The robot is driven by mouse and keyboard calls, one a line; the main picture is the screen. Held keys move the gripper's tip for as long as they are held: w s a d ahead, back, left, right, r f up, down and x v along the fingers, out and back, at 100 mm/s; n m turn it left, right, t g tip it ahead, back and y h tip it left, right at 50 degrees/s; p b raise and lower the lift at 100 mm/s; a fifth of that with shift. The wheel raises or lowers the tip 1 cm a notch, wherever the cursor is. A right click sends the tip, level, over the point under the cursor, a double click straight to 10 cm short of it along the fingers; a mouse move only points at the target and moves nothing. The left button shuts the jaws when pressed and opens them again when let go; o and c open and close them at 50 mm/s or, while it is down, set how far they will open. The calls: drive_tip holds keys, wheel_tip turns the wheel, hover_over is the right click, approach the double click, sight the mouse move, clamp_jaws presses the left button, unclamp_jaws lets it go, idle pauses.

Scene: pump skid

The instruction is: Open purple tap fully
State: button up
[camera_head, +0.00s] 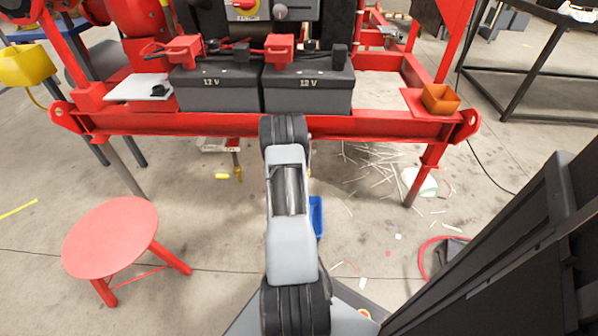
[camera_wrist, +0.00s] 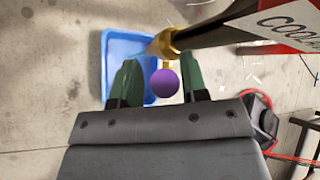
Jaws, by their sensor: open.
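In the wrist view the purple tap (camera_wrist: 165,83) shows as a round purple knob below a brass fitting (camera_wrist: 166,42). The fitting sits at the end of a dark pipe (camera_wrist: 215,30) with a white label reading in part "COOLA". My gripper (camera_wrist: 161,80) is open, with one green finger to each side of the knob in the picture. Gaps show between the knob and both fingers, the right one narrower. How far the knob lies from the fingers in depth is hard to tell. In the head view my arm hides the gripper and the tap.
A blue tray (camera_wrist: 116,48) lies on the floor below the tap; part of it shows in the head view (camera_head: 316,217). The red skid beam (camera_head: 380,125) runs across, carrying two 12 V batteries (camera_head: 215,88). A red stool (camera_head: 110,236) stands at left.

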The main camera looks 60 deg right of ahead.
drive_tip(key=shift+d+r, duration=0.2)
drive_tip(key=shift+a+r, duration=0.15)
drive_tip(key=shift+r, duration=0.05)
drive_tip(key=p+v, duration=0.3)
drive_tip(key=v, duration=0.4)
drive_tip(key=shift+a, duration=0.35)
